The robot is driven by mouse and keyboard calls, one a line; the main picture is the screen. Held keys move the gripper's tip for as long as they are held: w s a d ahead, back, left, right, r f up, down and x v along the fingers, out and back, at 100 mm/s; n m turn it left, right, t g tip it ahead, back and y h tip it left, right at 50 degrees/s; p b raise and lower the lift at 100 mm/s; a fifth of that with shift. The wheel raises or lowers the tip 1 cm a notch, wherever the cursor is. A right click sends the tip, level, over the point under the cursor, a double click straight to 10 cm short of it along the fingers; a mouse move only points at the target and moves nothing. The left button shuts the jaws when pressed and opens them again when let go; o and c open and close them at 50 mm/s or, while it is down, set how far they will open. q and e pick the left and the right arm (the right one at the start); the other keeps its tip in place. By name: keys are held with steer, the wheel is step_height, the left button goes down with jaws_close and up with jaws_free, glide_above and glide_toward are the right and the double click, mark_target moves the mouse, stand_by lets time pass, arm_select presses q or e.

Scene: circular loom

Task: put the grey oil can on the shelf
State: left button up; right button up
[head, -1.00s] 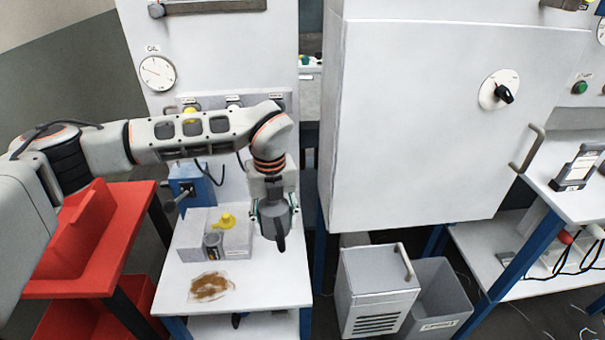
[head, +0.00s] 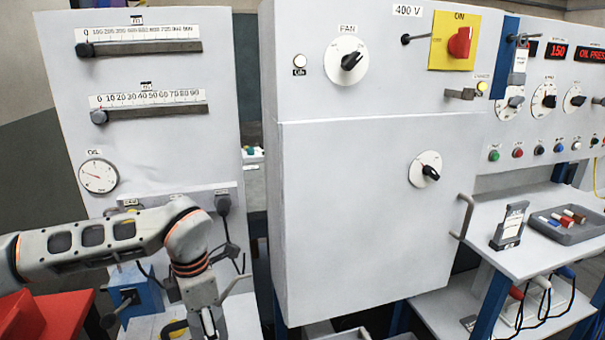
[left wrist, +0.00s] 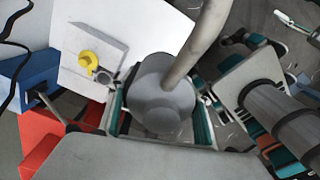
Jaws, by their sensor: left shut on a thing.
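My left gripper (head: 208,318) points down at the bottom of the head view, over the small white table. In the left wrist view its teal-edged fingers (left wrist: 160,122) are shut on the grey oil can (left wrist: 163,92), one on each side of its round body. The can's long spout (left wrist: 203,40) runs up and away; part of it shows beside the gripper in the head view (head: 236,284). The can's lower part is hidden. A lower white shelf (head: 440,308) is under the console at right; I cannot tell whether it is the task's shelf. My right gripper is not in view.
A red cart (head: 50,315) stands at lower left, beside a blue box (head: 140,290). A yellow item (left wrist: 88,62) sits on a grey block on the white table (left wrist: 150,22). The large grey cabinet (head: 350,220) stands right of my gripper. The console ledge holds a tray (head: 572,226).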

arm_select(q)
steer(key=m, duration=0.2)
steer(key=s+a+r+m, duration=0.1)
steer(key=m, duration=0.4)
steer(key=shift+s+a+r, duration=0.2)
steer(key=shift+s+a, duration=0.05)
steer(key=shift+s, duration=0.1)
steer(key=s+a+r+m, duration=0.2)
steer(key=s+a+m, duration=0.1)
steer(key=m, duration=1.4)
steer(key=shift+s+a+r+m+p, duration=0.2)
steer(key=shift+s+r+m+p, duration=0.2)
steer(key=shift+s, duration=0.45)
steer(key=shift+w, duration=0.1)
steer(key=shift+d+f, duration=0.1)
